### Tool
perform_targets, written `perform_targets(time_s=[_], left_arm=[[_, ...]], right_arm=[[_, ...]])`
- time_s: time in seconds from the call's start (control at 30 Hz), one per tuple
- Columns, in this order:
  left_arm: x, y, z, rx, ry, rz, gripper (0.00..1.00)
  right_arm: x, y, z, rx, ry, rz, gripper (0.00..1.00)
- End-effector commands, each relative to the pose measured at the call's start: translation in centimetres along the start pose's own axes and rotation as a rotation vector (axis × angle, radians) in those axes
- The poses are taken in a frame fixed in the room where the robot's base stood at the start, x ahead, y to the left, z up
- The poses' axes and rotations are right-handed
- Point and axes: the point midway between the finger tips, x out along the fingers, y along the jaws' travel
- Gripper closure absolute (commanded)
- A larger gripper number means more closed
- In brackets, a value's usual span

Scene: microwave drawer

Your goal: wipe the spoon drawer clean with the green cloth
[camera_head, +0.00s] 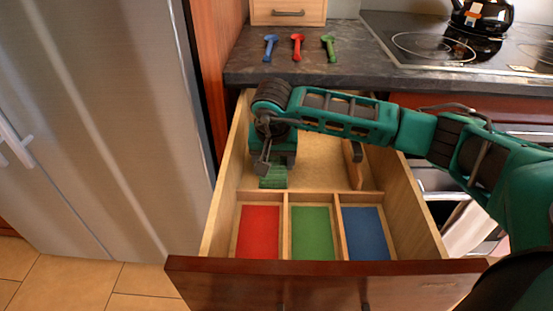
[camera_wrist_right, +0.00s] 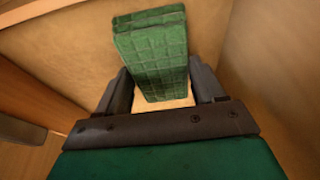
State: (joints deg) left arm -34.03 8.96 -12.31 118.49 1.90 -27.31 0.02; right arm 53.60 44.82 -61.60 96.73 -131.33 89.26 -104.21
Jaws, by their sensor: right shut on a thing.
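The green cloth (camera_wrist_right: 155,50) is a folded, grid-textured pad held between the fingers of my right gripper (camera_wrist_right: 165,85) in the wrist view. In the head view my right gripper (camera_head: 268,165) is shut on the cloth (camera_head: 273,177), down inside the open drawer (camera_head: 318,160). It is in the left part of the large rear compartment, behind the coloured sections. I cannot tell whether the cloth touches the drawer bottom. Three spoons lie on the counter: blue (camera_head: 270,47), red (camera_head: 297,46) and green (camera_head: 329,47). My left gripper is not in view.
The drawer front has red (camera_head: 258,232), green (camera_head: 312,233) and blue (camera_head: 365,233) sections between wooden dividers. A dark piece (camera_head: 354,160) stands at the rear compartment's right. The counter (camera_head: 350,65) is behind, with a stove (camera_head: 440,45) and kettle (camera_head: 481,17). A fridge (camera_head: 110,110) stands left.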

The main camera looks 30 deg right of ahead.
Motion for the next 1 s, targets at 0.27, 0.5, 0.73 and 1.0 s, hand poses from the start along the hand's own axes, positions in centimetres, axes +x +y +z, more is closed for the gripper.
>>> perform_targets(time_s=[0.27, 0.5, 0.73, 1.0], left_arm=[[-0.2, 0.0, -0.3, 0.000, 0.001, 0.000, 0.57], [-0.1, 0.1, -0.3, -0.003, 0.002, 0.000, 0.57], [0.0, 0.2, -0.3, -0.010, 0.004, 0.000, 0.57], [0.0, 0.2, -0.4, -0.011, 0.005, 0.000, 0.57]], right_arm=[[0.0, 1.9, 0.0, 0.000, -0.003, 0.006, 0.56], [0.0, 2.5, 0.0, 0.000, -0.002, 0.005, 0.56], [0.2, 4.0, 0.1, 0.000, -0.002, 0.007, 0.56], [0.3, 4.8, 0.1, 0.000, -0.005, 0.008, 0.56]])
